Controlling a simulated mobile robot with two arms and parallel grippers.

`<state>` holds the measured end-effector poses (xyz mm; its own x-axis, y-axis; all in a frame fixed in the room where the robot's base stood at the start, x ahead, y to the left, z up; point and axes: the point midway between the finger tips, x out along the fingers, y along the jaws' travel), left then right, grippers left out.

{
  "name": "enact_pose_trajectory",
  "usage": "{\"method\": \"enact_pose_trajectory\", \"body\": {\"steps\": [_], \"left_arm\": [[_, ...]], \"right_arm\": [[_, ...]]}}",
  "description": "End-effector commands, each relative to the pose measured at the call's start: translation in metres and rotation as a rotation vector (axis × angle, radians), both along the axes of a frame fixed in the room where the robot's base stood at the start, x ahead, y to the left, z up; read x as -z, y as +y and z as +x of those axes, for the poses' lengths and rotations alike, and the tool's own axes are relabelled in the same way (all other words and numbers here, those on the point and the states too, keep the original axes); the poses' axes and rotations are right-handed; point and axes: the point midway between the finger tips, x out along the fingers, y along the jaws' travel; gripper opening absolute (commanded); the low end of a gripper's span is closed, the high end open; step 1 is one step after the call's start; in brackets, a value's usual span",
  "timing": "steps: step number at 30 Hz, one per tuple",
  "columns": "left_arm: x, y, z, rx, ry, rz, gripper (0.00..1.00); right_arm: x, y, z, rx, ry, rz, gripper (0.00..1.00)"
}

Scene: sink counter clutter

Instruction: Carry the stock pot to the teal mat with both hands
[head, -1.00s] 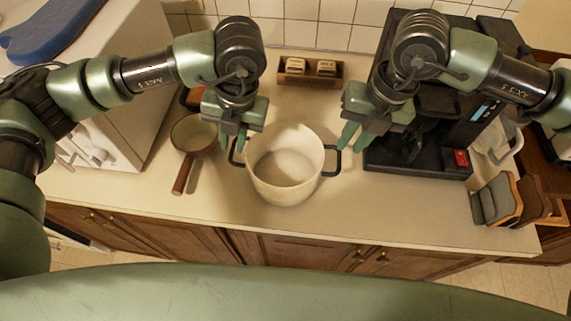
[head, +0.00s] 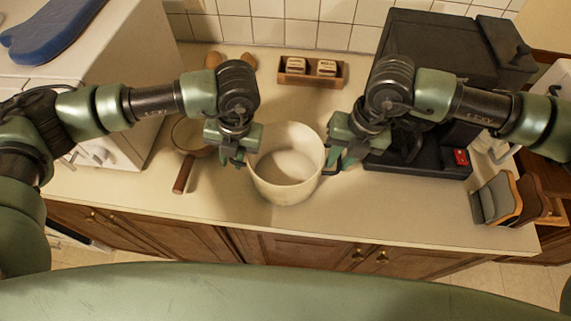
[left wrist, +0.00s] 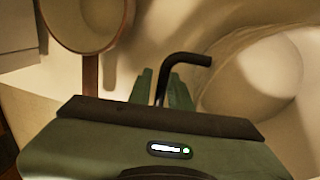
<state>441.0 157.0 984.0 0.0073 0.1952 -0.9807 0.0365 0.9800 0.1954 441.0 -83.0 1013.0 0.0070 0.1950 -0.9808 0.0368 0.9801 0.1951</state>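The cream stock pot (head: 285,190) stands upright on the counter between my two grippers. It also shows in the left wrist view (left wrist: 225,75). My left gripper (head: 232,161) is low at the pot's left side. In the left wrist view its green fingers (left wrist: 166,88) are apart, with the black left handle (left wrist: 190,59) between them. My right gripper (head: 340,162) is at the pot's right side, its fingers apart around the black right handle (head: 331,170), which is partly hidden. I see no teal mat in these views.
A small pan (head: 183,178) with a brown handle lies left of the pot. A wooden holder (head: 312,72) stands behind it. A black coffee machine (head: 420,165) is close behind my right gripper. The counter front (head: 370,215) is clear. Card-like pieces (head: 497,198) stand at right.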

Motion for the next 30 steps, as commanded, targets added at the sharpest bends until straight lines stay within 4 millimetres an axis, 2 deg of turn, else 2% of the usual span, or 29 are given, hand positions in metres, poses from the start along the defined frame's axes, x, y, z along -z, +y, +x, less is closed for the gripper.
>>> {"method": "enact_pose_trajectory", "body": {"steps": [5,7,8,30], "left_arm": [[0.0001,0.0000,0.0000,0.000,0.000,0.000,0.19],[0.0000,0.0000,0.0000,0.000,0.000,0.000,0.03],[0.0000,0.0000,0.0000,0.000,0.000,0.000,0.00],[-0.0006,0.0001,0.0001,-0.001,0.000,0.000,0.00]], "right_arm": [[0.0000,0.0000,0.0001,0.000,0.000,0.000,0.20],[-0.0001,0.0000,0.0001,0.000,0.000,0.000,0.03],[-0.0002,0.0000,0.0001,0.000,0.000,0.000,0.00],[-0.0008,-0.0006,0.0006,0.001,-0.001,0.000,0.00]]}}
